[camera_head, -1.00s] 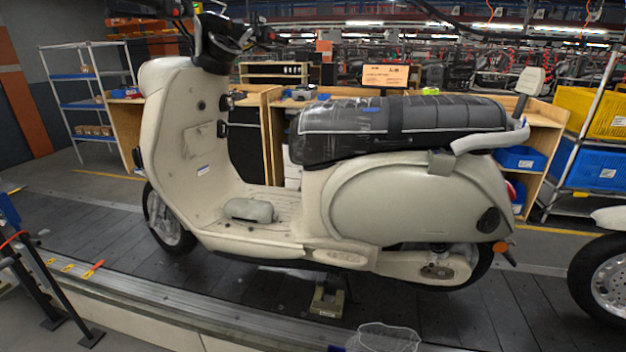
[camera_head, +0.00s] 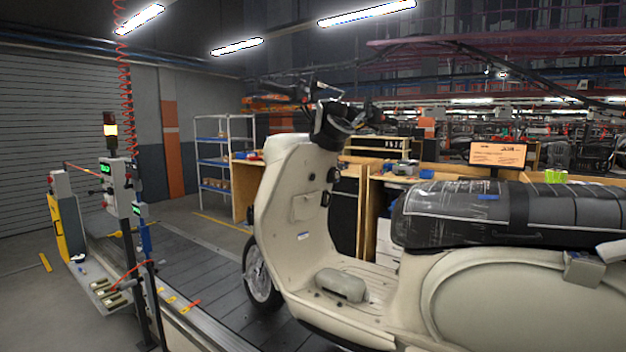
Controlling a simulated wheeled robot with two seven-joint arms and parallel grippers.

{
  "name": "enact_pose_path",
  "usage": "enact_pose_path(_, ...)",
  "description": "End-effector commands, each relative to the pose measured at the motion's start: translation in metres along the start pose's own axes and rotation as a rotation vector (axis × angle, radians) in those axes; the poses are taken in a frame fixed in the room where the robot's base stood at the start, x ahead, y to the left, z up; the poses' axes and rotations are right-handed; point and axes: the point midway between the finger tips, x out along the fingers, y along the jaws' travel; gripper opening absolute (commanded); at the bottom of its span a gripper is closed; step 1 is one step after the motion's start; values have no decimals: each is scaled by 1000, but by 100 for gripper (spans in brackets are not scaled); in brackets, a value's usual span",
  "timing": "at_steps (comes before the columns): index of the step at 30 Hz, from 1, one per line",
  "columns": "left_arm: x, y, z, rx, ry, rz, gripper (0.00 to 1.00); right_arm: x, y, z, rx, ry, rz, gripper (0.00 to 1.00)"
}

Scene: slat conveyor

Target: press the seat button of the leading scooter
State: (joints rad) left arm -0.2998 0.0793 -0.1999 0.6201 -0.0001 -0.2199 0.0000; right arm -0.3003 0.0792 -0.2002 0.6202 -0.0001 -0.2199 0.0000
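The cream scooter (camera_head: 300,215) stands upright on the slat conveyor (camera_head: 200,268), its front toward the left and its rear cut off by the right edge. Its long black seat (camera_head: 470,212) looks wrapped in clear plastic, with a dark strap across it and a small blue mark on top. A small grey box (camera_head: 583,268) sits on the body just below the seat. I cannot tell which part is the seat button. Neither of my grippers shows in the head view.
A control post (camera_head: 118,190) with a lit signal lamp stands left of the conveyor, beside a yellow cabinet (camera_head: 68,230). Wooden workbenches (camera_head: 372,205) line the far side, with a shelf rack (camera_head: 213,165) behind. A red coiled hose (camera_head: 124,90) hangs at left.

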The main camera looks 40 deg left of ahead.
Motion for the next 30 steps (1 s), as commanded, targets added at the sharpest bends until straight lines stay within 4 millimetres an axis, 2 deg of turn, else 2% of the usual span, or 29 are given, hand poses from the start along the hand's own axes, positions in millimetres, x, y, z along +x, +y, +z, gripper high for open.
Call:
enact_pose_path(5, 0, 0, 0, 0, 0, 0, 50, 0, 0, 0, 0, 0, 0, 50)
enact_pose_path(6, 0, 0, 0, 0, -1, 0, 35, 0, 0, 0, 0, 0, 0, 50)
enact_pose_path(9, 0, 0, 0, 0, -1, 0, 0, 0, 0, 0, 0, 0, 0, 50)
enact_pose_path(30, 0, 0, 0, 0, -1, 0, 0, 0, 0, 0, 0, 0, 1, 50)
